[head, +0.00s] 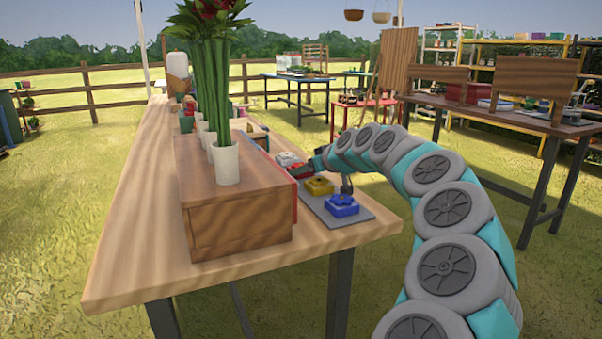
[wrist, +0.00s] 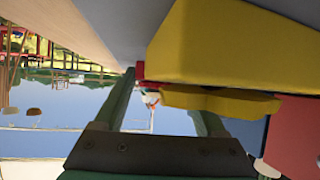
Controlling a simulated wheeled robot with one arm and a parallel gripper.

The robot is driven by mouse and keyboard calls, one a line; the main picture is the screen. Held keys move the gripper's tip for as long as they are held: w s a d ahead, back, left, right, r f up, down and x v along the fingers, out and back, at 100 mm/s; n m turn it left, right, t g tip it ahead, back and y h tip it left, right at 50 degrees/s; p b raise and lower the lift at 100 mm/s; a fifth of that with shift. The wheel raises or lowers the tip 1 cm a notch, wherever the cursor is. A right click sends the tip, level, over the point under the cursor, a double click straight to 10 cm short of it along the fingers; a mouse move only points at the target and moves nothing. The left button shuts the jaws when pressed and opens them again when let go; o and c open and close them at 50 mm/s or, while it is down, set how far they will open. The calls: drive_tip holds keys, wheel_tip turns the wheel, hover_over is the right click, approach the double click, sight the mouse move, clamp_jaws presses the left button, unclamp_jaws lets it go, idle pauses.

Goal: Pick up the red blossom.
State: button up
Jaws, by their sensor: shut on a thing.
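The red blossom (head: 301,171) is a small red piece at the far part of the grey tray (head: 358,224), beside the wooden box. My gripper (head: 315,165) reaches it from the right and is shut on it. In the wrist view, my gripper's two dark green fingers (wrist: 165,95) point away from the camera. A bit of the red blossom (wrist: 140,71) shows at their tips, mostly hidden behind a yellow block. Whether the blossom is clear of the tray cannot be told.
A yellow blossom (head: 319,186), a blue blossom (head: 342,206) and a white one (head: 288,159) sit close by on the tray. The wooden box (head: 240,222) with white cups and tall flower stems stands left. The table's front left is clear.

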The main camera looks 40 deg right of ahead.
drive_tip(key=shift+c, duration=0.6)
